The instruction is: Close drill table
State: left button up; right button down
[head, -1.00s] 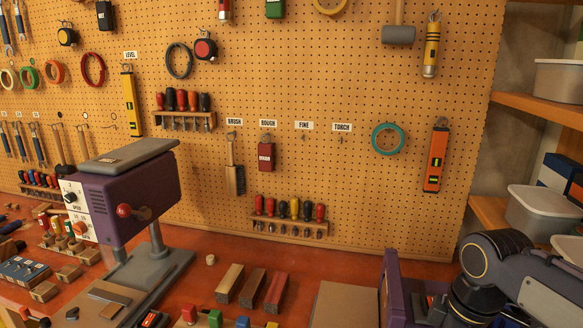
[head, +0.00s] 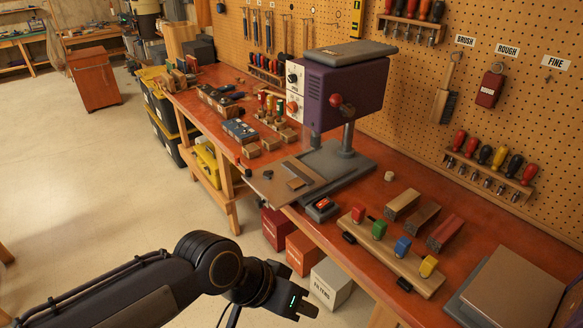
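The drill press (head: 343,92) has a purple head with a grey top and a red knob. It stands on a grey column and base (head: 340,165) on the bench. A flat tan plate (head: 262,188) with small dark pieces on it lies in front of the base, out over the bench's front edge; I cannot tell whether this is the drill table or how it is joined. My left gripper (head: 298,303) is low in front of the bench, apart from the press and the plate. Its fingers are too dark and small to read. My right gripper is out of view.
A wooden rack with coloured blocks (head: 400,250) and a black-and-red device (head: 321,208) sit near the bench edge. Grey and brown boards (head: 511,288) lie at right. Boxes (head: 330,284) stand beneath the bench. The floor (head: 120,180) at left is clear.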

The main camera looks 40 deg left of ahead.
aim_at(292, 180)
jog(key=u, duration=0.4)
jog(key=j+u, duration=0.15)
jog(key=u, duration=0.6)
jog(key=j+u, duration=0.1)
jog(key=u, duration=0.3)
jog(key=i+j+u, duration=0.15)
jog(key=i, duration=0.25)
jog(key=i+j+u, duration=0.2)
jog(key=i, duration=0.15)
